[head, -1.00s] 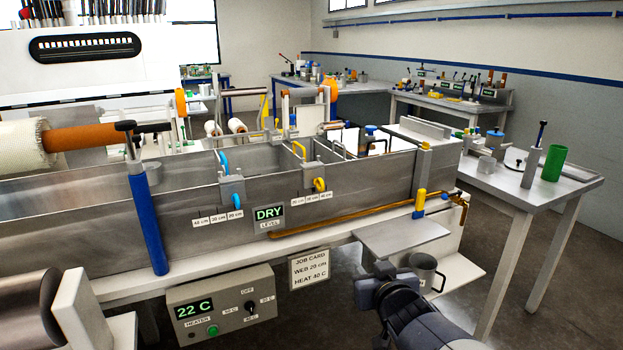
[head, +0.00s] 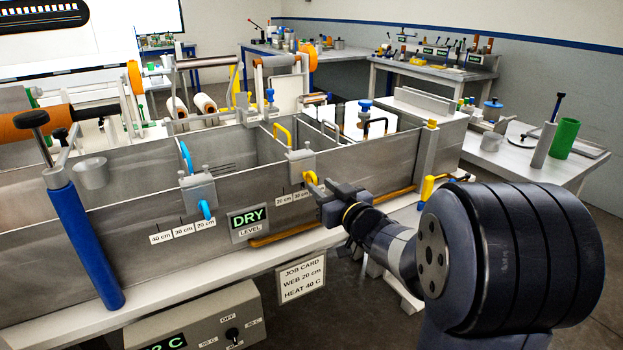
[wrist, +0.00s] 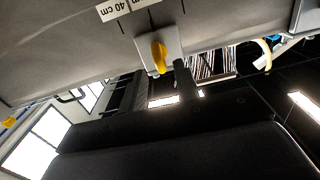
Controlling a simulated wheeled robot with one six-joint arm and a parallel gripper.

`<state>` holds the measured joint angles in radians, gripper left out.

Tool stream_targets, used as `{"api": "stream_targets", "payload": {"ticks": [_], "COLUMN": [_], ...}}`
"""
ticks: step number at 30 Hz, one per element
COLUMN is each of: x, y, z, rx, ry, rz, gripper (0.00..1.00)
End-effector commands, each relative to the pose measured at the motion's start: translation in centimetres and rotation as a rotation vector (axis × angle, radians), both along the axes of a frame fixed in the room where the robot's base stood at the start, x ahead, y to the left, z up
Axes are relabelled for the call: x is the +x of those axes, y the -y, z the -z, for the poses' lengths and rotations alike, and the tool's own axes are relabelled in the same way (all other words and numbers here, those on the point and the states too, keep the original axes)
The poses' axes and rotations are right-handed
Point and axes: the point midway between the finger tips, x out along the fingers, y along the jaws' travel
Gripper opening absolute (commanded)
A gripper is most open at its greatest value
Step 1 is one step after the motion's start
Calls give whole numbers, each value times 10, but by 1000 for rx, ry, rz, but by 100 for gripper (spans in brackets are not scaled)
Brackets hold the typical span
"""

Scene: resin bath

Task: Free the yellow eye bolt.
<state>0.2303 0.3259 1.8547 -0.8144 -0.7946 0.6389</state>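The yellow eye bolt (head: 310,177) hangs from a grey clamp bracket (head: 301,160) on the near wall of the metal bath. In the wrist view the yellow eye bolt (wrist: 160,56) is just above the picture's middle, beneath its bracket. My gripper (head: 318,190) is close beside it, on its near right side in the head view. In the wrist view a dark finger (wrist: 185,78) stands just right of the bolt and another dark shape is to its left. The jaws look open around the bolt's line, without visible contact. The fingertips are small and partly hard to make out.
A second bracket with a blue eye bolt (head: 205,209) is further left on the same wall. A DRY level display (head: 248,218) sits between them. A blue-handled post (head: 84,245) leans at the left.

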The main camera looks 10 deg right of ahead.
Motion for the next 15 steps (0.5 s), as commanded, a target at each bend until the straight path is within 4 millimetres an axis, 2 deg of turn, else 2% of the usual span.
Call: {"api": "stream_targets", "payload": {"ticks": [1, 6, 15], "x": [10, 36, 53], "y": [-4, -12, -17], "z": [1, 0, 0], "rx": [1, 0, 0], "ry": [0, 0, 0], "rz": [-2, -1, 2], "gripper": [30, 30, 30]}}
